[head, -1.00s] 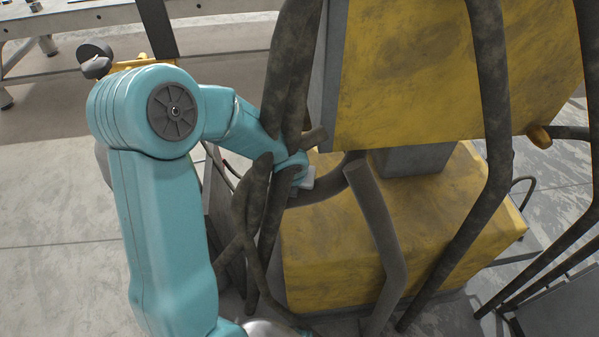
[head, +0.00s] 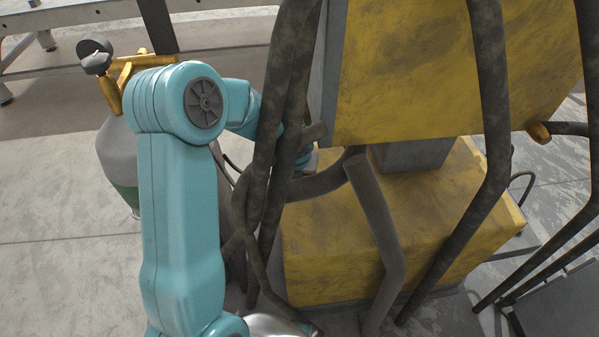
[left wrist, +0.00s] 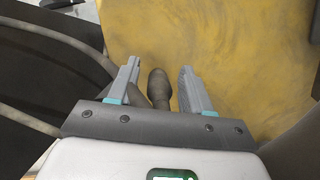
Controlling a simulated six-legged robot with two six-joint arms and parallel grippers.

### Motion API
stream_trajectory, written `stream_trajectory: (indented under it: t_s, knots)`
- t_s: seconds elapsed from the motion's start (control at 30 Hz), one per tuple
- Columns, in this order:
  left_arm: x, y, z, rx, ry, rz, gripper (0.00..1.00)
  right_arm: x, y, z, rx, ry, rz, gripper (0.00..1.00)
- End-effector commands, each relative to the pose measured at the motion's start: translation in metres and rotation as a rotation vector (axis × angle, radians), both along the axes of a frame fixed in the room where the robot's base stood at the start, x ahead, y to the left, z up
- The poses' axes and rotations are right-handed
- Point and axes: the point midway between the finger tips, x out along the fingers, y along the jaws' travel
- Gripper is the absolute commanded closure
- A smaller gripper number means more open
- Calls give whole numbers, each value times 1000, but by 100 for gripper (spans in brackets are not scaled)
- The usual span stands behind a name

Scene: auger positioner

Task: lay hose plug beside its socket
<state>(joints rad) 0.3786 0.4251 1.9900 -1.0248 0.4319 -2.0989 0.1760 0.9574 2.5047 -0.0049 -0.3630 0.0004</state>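My left arm comes in from the left in the head view, and its gripper end is mostly hidden behind dark hoses (head: 285,90). In the left wrist view my left gripper (left wrist: 160,88) is open, its two grey fingers apart. A dark rounded hose end (left wrist: 158,82) lies between the fingers in that picture, with gaps on both sides; I cannot tell its depth. A short dark stub (head: 315,132) shows near the gripper in the head view. A brown-orange fitting (head: 540,132) on a hose sits at the yellow box's right edge. I cannot tell which is plug or socket. My right gripper is not in view.
A worn yellow box (head: 420,70) stands above a yellow base (head: 330,250). Thick hoses hang close around my left arm, and one hose (head: 380,235) crosses the base. A gas cylinder (head: 120,160) stands at left. Bare floor lies at far left.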

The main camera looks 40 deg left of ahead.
Motion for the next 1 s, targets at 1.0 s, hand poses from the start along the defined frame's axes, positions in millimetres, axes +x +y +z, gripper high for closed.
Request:
stream_trajectory:
  t_s: [1.0]
  knots:
    - [-105,-70,31,1,0,-2,51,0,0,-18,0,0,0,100]
